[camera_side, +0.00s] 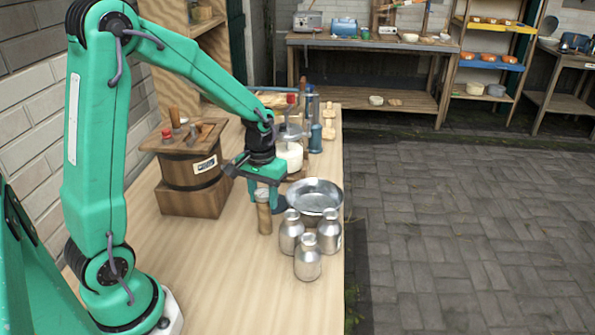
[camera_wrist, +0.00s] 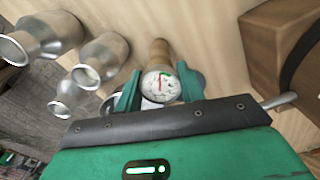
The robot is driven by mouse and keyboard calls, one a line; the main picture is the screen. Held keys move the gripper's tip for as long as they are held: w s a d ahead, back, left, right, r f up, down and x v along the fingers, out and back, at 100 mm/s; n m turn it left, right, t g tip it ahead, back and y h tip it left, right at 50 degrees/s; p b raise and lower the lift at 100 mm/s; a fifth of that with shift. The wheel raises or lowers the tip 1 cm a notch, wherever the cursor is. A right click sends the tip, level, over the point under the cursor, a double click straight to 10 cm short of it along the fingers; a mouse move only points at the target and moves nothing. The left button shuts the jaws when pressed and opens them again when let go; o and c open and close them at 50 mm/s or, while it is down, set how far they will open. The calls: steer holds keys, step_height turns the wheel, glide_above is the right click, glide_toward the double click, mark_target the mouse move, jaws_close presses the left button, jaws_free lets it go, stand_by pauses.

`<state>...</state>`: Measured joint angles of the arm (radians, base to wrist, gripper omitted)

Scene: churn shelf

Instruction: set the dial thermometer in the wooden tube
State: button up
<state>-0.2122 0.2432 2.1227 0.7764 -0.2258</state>
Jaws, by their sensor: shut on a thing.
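My gripper (camera_side: 264,196) is shut on the dial thermometer, low over the workbench. In the wrist view the thermometer's round white dial (camera_wrist: 160,84), with red and green marks, sits between the two green fingers (camera_wrist: 160,90). The dial shows small and partly covered between the fingers in the side view (camera_side: 262,194). The wooden tube (camera_side: 264,217) stands upright directly below the fingers; it also shows just beyond the dial in the wrist view (camera_wrist: 160,52). The thermometer's stem is hidden, so I cannot tell how far it is inside the tube.
Several metal bottles (camera_side: 308,260) stand close to the right of the tube, with a metal bowl (camera_side: 316,196) behind them. A wooden churn box (camera_side: 192,178) stands to the left. A glass jar (camera_side: 289,155) is behind my gripper. The bench front is clear.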

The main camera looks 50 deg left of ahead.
steer(key=shift+f, duration=0.2)
steer(key=shift+r, duration=0.1)
stand_by(0.4)
steer(key=o, duration=0.9)
steer(key=c, duration=0.4)
steer(key=shift+o, duration=0.2)
steer(key=shift+r, duration=0.1)
steer(key=shift+r, duration=2.4)
